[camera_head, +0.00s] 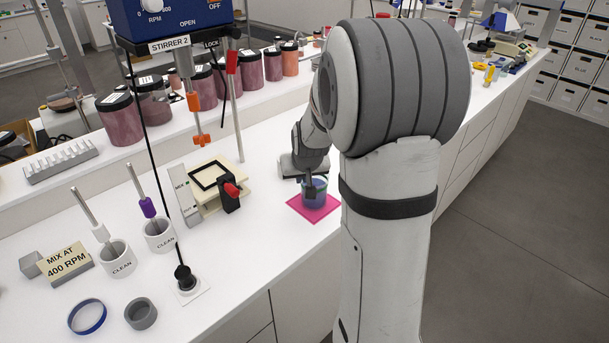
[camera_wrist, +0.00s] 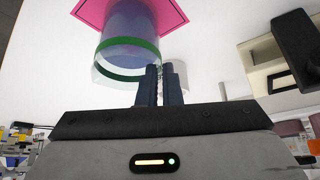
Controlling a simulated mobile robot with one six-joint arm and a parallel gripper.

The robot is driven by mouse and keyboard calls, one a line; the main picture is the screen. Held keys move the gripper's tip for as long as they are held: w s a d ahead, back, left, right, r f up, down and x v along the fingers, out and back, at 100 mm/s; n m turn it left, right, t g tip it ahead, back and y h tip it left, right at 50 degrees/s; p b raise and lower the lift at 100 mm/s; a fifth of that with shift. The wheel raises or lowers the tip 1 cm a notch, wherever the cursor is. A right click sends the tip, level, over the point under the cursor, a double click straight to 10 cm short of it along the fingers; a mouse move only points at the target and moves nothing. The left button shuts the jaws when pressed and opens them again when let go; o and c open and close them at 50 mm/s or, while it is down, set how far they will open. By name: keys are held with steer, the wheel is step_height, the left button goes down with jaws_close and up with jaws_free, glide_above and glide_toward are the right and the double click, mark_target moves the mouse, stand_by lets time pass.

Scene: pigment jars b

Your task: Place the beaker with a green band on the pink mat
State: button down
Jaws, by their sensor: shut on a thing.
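The beaker with a green band (camera_head: 315,194) is clear with bluish contents. It is upright over the pink mat (camera_head: 316,214); I cannot tell whether its base touches the mat. In the wrist view, the beaker (camera_wrist: 128,48) has its green band near the rim, and the pink mat (camera_wrist: 92,10) shows beyond its base. My gripper (camera_wrist: 160,80) is shut on the beaker's wall at the rim. In the head view, my gripper (camera_head: 307,179) is partly hidden behind the beaker's rim and my arm.
Further left are two white cups marked CLEAN (camera_head: 116,260), a blue ring (camera_head: 87,317) and a grey ring (camera_head: 141,314). Pigment jars (camera_head: 120,118) line the raised shelf behind.

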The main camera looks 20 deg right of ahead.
steer(key=c, duration=1.6)
jaws_free()
steer(key=shift+r, duration=0.15)
steer(key=v, duration=1.1)
steer(key=s+a+f+g, duration=0.1)
steer(key=s+a, duration=0.2)
steer(key=s, duration=0.4)
steer(key=s+a+f+n+g+y, duration=0.1)
steer(key=s+a, duration=0.3)
steer(key=s, duration=0.2)
steer(key=s+a+f+n+g, duration=0.1)
steer(key=s+a, duration=0.2)
steer(key=s, duration=0.4)
steer(key=shift+s+a+b, duration=0.3)
steer(key=shift+s+b, duration=0.05)
steer(key=shift+b, duration=0.05)
